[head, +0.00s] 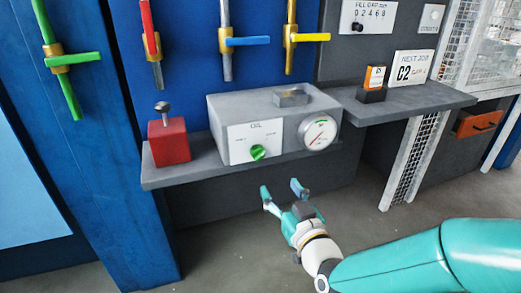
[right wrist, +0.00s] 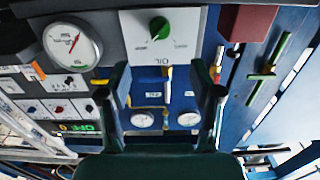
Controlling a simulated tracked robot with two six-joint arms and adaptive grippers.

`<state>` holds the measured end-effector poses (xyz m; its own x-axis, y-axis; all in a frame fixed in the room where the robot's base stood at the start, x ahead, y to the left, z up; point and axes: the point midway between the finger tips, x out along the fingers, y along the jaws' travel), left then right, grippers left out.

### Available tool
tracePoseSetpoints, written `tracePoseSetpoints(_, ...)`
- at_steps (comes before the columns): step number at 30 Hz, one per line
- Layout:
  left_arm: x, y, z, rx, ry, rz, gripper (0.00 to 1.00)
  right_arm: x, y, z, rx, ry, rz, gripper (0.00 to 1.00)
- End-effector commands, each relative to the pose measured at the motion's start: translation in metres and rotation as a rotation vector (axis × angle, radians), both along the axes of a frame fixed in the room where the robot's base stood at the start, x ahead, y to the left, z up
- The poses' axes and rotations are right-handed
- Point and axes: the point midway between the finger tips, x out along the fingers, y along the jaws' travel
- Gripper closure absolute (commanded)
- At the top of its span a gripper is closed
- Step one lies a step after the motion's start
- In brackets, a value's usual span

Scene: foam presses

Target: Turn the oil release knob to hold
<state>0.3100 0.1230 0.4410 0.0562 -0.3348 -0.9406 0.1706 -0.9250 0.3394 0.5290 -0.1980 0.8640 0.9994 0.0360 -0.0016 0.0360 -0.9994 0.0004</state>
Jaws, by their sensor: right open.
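The green oil release knob (head: 258,152) is on the white OIL panel (head: 240,140) at the front of a grey box on a shelf. In the right wrist view, where the panel appears upside down, the knob (right wrist: 159,27) is at the top centre, above the gap between my fingers. The small labels beside it are too blurred to read, so I cannot tell its setting. My right gripper (head: 281,189) is open and empty, in front of and below the shelf, apart from the knob. My left gripper is not in view.
A round gauge (head: 319,132) is right of the panel on the grey box (head: 280,108). A red block (head: 168,142) with a metal knob stands left on the shelf (head: 185,175). Coloured valve handles hang above. A second shelf (head: 410,104) is to the right. Open space surrounds my right gripper.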

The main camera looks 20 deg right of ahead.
Motion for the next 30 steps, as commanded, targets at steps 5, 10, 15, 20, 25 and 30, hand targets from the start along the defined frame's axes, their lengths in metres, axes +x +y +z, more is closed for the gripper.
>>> tracePoseSetpoints(5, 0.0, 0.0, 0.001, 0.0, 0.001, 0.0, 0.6, 0.042, 0.001, 0.0, 0.0, -0.002, -0.001, 0.35)
tracePoseSetpoints(10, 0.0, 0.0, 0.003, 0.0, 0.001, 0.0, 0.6, 0.08, 0.003, 0.0, 0.001, -0.001, -0.001, 0.35)
tracePoseSetpoints(15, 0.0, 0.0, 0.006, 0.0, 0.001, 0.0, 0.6, 0.111, 0.004, 0.0, 0.001, -0.002, -0.001, 0.35)
tracePoseSetpoints(20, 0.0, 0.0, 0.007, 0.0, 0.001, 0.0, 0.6, 0.129, 0.004, 0.0, 0.001, -0.001, -0.001, 0.35)
tracePoseSetpoints(25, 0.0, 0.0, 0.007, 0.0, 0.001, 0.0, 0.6, 0.137, 0.004, -0.001, 0.001, -0.001, -0.001, 0.35)
tracePoseSetpoints(30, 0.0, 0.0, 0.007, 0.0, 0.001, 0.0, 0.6, 0.138, 0.004, -0.001, 0.001, -0.001, -0.001, 0.35)
